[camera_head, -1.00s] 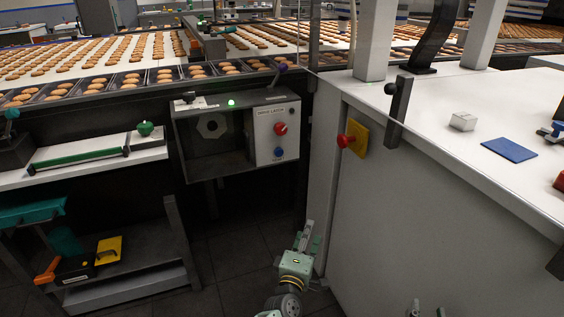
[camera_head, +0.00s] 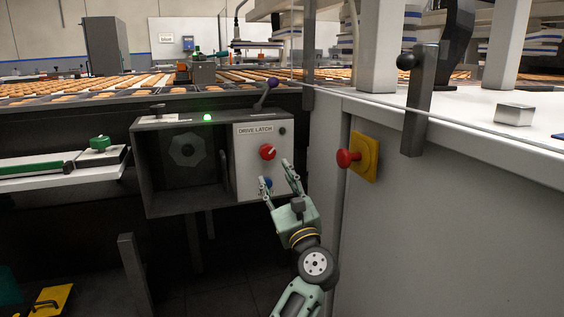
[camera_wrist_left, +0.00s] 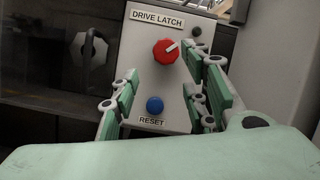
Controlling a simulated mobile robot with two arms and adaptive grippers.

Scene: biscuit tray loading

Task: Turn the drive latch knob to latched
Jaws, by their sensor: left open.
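The red drive latch knob (camera_head: 267,152) sits on a pale panel (camera_head: 246,182) under the label "DRIVE LATCH". In the left wrist view the red knob (camera_wrist_left: 165,52) has a white pointer mark aimed to the upper right. My left gripper (camera_head: 276,172) is open in front of the panel, below the knob. In the left wrist view its fingers (camera_wrist_left: 168,88) stand either side of the panel's middle, with the knob just beyond and above the tips. The blue reset button (camera_wrist_left: 155,105) shows between the fingers. My right gripper is not in view.
A dark open box (camera_head: 187,165) with an octagonal part adjoins the panel on the left. A red mushroom button on a yellow plate (camera_head: 366,159) is on the white cabinet to the right.

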